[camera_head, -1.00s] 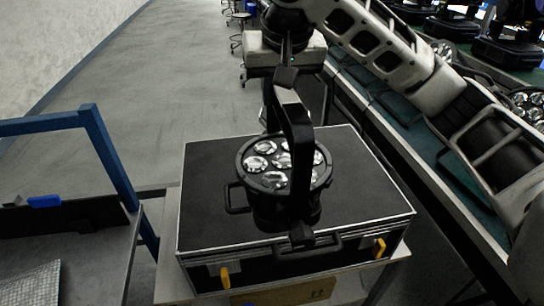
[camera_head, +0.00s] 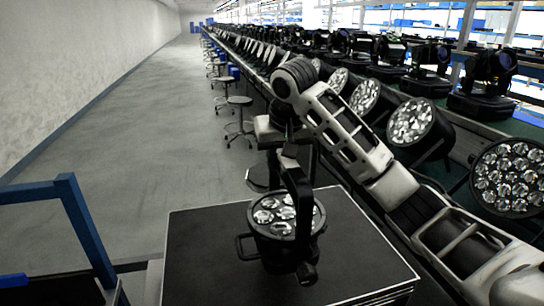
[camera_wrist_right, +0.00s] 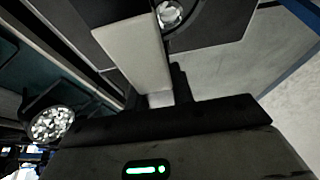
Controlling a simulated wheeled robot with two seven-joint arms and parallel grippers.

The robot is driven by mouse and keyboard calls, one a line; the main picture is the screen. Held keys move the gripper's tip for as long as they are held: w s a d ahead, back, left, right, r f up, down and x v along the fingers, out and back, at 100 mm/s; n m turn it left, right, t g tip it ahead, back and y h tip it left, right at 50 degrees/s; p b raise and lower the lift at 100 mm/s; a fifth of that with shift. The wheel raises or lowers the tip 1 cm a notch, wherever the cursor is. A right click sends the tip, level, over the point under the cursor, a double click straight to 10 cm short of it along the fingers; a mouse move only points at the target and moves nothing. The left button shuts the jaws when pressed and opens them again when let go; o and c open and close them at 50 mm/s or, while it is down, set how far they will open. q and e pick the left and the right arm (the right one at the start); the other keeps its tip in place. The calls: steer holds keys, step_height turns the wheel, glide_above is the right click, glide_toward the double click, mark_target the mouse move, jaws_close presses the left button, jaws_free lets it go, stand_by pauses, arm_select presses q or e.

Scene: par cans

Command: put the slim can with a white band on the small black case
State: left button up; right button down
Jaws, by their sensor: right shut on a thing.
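A black can (camera_head: 285,230) with several round lenses in its face stands upright over the lid of the black case (camera_head: 200,225). Its black yoke rises above the lens face. No white band shows on it from here. My right gripper (camera_head: 288,155) is above the can, shut on the yoke. I cannot tell whether the can's base touches the lid. In the right wrist view a pale finger of my gripper shows, with one lens of the can (camera_wrist_right: 170,14) beyond it. My left gripper is not in view.
A long bench at the right carries many lamps, including a large multi-lens can (camera_head: 508,178) and another (camera_head: 412,122). A blue frame (camera_head: 75,215) stands at the left. Stools (camera_head: 240,115) line the bench. The aisle floor (camera_head: 130,150) is clear.

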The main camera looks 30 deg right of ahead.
mark_target(284, 190)
steer(key=shift+w+d+f, duration=0.6)
steer(key=shift+d+f, duration=0.2)
steer(key=shift+w+d+f, duration=0.3)
steer(key=shift+w+f, duration=0.05)
steer(key=shift+f, duration=0.25)
steer(key=f, duration=0.1)
steer(key=f+p, duration=0.1)
steer(key=f, duration=0.1)
steer(key=shift+w+d, duration=0.15)
steer(key=shift+d, duration=0.05)
steer(key=shift+f, duration=0.4)
steer(key=c, duration=1.2)
jaws_free()
steer(key=shift+f, duration=0.15)
